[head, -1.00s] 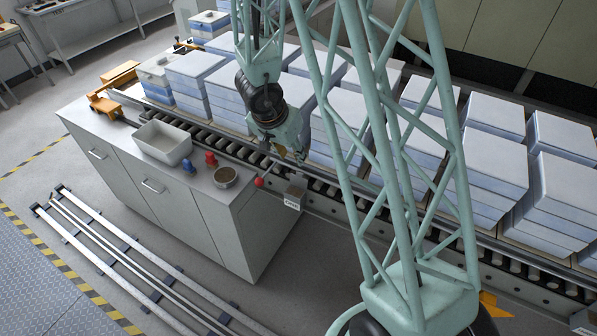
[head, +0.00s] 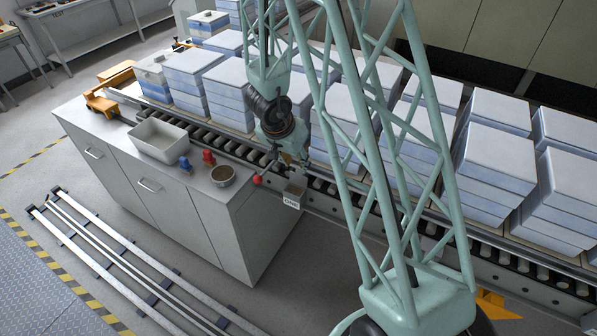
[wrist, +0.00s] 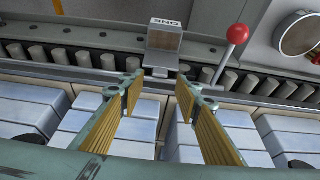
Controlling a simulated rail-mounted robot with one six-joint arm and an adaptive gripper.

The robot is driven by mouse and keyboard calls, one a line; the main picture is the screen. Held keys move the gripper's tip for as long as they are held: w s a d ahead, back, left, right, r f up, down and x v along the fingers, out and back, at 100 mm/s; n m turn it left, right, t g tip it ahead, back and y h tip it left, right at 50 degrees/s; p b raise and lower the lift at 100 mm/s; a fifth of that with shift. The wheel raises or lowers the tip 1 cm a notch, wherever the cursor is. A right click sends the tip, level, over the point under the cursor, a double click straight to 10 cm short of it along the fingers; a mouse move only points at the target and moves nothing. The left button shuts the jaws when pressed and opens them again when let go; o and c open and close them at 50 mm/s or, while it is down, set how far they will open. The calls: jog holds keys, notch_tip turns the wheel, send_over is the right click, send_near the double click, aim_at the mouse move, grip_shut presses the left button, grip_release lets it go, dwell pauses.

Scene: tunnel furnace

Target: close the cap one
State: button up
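A small grey metal box labelled ONE (head: 293,196) is fixed at the near side of the roller conveyor. In the wrist view the box (wrist: 164,42) is at the top middle, with its label upside down. I cannot tell for sure which part of it is the cap or how it stands. My gripper (head: 290,160) hangs over the conveyor just behind the box. In the wrist view my gripper (wrist: 160,88) is open, its yellow-padded fingers apart with nothing between them. The fingertips appear below the box in the picture, apart from it.
A red-knobbed lever (head: 257,180) stands close left of the box in the head view. Stacks of blue-white blocks (head: 485,160) line the conveyor behind. A cabinet top holds a white tray (head: 158,141), a round bowl (head: 222,176) and small red and blue items.

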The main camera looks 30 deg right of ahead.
aim_at(299, 170)
jog(key=shift+b+x, duration=0.8)
jog(key=shift+x, duration=1.6)
jog(key=shift+c, duration=0.4)
grip_shut()
